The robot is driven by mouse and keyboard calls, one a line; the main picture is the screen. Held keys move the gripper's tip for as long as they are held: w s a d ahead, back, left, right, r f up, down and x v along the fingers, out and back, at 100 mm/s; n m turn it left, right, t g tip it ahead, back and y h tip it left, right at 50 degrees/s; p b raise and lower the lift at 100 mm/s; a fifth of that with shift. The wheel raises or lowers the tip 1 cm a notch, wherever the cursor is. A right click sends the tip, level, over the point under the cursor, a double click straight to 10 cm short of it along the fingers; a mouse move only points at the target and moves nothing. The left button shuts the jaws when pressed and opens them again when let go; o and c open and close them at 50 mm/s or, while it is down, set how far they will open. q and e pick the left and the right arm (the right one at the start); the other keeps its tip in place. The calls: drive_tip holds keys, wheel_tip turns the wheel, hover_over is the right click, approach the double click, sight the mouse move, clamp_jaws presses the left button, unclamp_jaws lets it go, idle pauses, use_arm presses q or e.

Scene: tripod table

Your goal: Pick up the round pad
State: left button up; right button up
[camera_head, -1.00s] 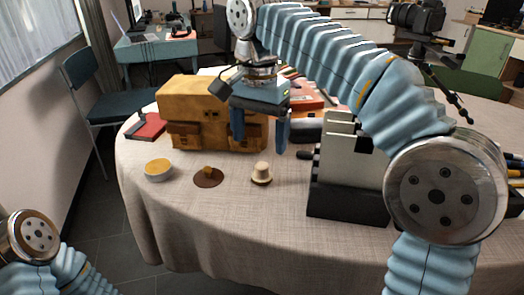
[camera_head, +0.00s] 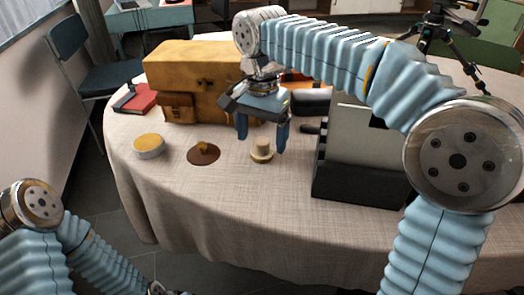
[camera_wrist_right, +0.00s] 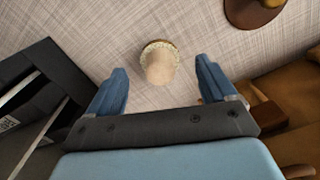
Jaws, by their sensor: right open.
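A small round pad (camera_head: 261,156) with a pale, rough-edged base and a light knob stands upright on the cloth-covered table (camera_head: 235,200). My right gripper (camera_head: 262,141) is open and points down, with its blue fingers close above and on either side of the knob in the head view. In the right wrist view, the pad (camera_wrist_right: 159,63) lies centrally between the open fingertips, with clear gaps on both sides. No contact shows.
A brown disc with a knob (camera_head: 204,155) and a round tin with a yellow top (camera_head: 149,146) lie left of the pad. A tan bag (camera_head: 190,75) stands behind. A dark-based block with pale panels (camera_head: 350,175) stands close on the right. The front cloth is clear.

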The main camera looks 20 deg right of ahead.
drive_tip(key=shift+d+f, duration=0.1)
drive_tip(key=shift+f, duration=1.35)
drive_tip(key=c, duration=1.1)
drive_tip(key=shift+r, duration=0.1)
